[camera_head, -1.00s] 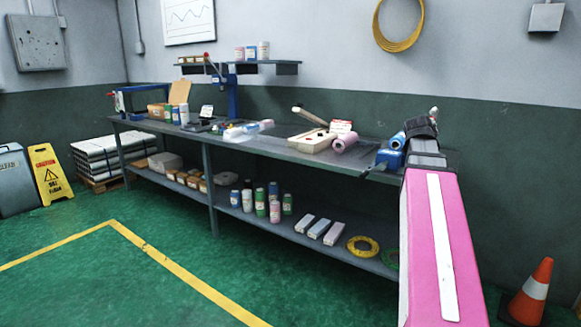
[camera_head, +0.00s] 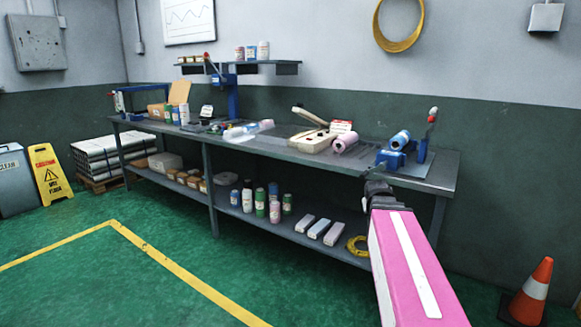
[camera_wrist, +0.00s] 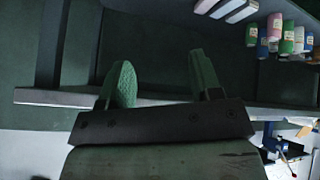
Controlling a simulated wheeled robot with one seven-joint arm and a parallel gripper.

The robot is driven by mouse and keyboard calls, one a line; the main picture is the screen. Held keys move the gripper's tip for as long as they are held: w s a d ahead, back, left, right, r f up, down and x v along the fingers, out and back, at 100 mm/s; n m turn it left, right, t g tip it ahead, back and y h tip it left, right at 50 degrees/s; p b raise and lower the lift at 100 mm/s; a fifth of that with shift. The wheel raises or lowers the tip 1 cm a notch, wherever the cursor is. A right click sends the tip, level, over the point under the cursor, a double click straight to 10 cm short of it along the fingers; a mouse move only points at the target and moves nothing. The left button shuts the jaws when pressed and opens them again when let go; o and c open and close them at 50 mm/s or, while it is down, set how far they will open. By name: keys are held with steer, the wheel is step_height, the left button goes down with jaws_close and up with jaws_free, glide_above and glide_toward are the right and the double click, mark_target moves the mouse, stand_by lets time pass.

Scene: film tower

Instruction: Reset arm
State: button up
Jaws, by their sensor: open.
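My arm (camera_head: 412,265) with its pink cover rises from the bottom right of the head view. Its dark wrist end is low in front of the workbench's right part, below the top's front edge. In the wrist view, my gripper (camera_wrist: 162,82) is open, with its two green-lit fingers apart and nothing between them. The workbench (camera_head: 285,151) stands along the wall. The fingertips are hidden in the head view.
A blue fixture (camera_head: 390,159) with a blue roll stands on the bench's right end. Bottles (camera_head: 274,207), pale boxes (camera_head: 319,229) and a yellow coil (camera_head: 357,246) lie on the lower shelf. An orange cone (camera_head: 533,290) stands at right.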

steer(key=s+a+f+g+y, duration=0.1)
steer(key=s+a+f+g, duration=0.2)
steer(key=s+a+f, duration=0.3)
steer(key=s+a+f+g+y, duration=0.2)
steer(key=s+a+f, duration=0.5)
steer(key=f, duration=0.7)
steer(key=shift+s+a+f+n+g, duration=0.15)
steer(key=shift+s+f+n+g, duration=0.2)
steer(key=shift+s+g, duration=0.65)
